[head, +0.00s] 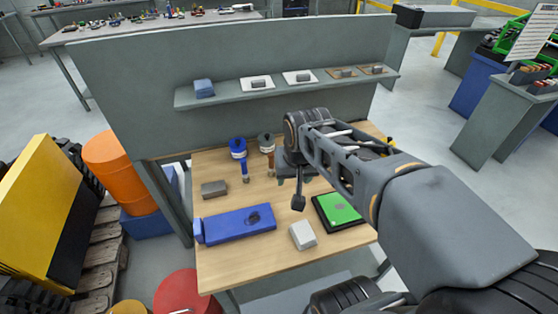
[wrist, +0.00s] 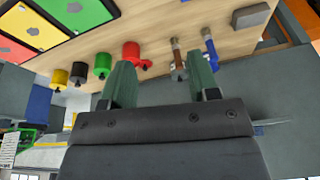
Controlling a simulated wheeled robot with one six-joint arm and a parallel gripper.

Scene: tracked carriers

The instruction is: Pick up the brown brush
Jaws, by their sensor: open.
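The brown brush (head: 270,161) is at the back of the wooden table in the head view, below a grey round part. In the wrist view the brown brush (wrist: 178,62) lies in the gap between my fingers, nearer the right finger. My gripper (wrist: 161,64) has two green fingers spread wide, with nothing held. In the head view my gripper (head: 292,190) is above the table, to the right of the brush and apart from it. A blue brush (head: 245,172) is just left of the brown one, and shows in the wrist view (wrist: 210,45) to its right.
A red part (wrist: 134,55) is close to my left finger, with green, black and yellow round parts beyond. On the table are a blue box (head: 235,226), a grey block (head: 214,189), a white block (head: 303,235) and a green-topped tray (head: 340,209). A shelf (head: 230,96) overhangs the back.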

